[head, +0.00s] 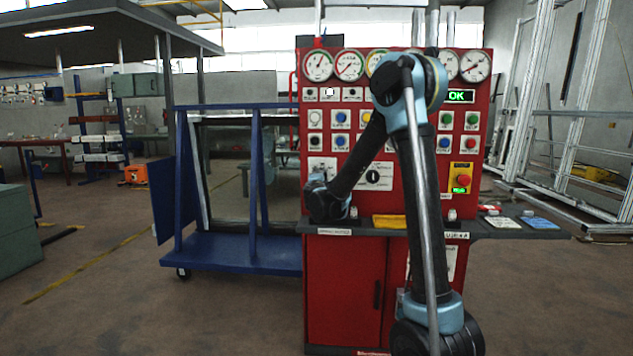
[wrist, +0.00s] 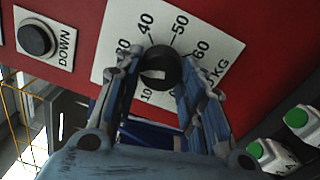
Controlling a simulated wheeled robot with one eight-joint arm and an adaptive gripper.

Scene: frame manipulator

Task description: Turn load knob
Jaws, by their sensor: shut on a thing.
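The load knob (wrist: 160,68) is a round black knob on a white scale plate (wrist: 112,32) marked in KG, with 40, 50 and 60 readable. A pale mark shows on its face. My gripper (wrist: 160,82) has one finger on each side of the knob and is shut on it. The fingers cover parts of the scale's lower numbers. In the head view, my wrist is at the left part of the red panel (head: 345,98), in front of a white plate (head: 322,163). The knob and fingertips cannot be made out there.
A black DOWN button (wrist: 36,39) is left of the scale. Green-topped white items (wrist: 300,118) are at the lower right. A dark shelf (head: 490,232) runs below the panel. Another black selector knob (head: 372,177) is right of my wrist. A blue frame cart (head: 240,257) stands to the left.

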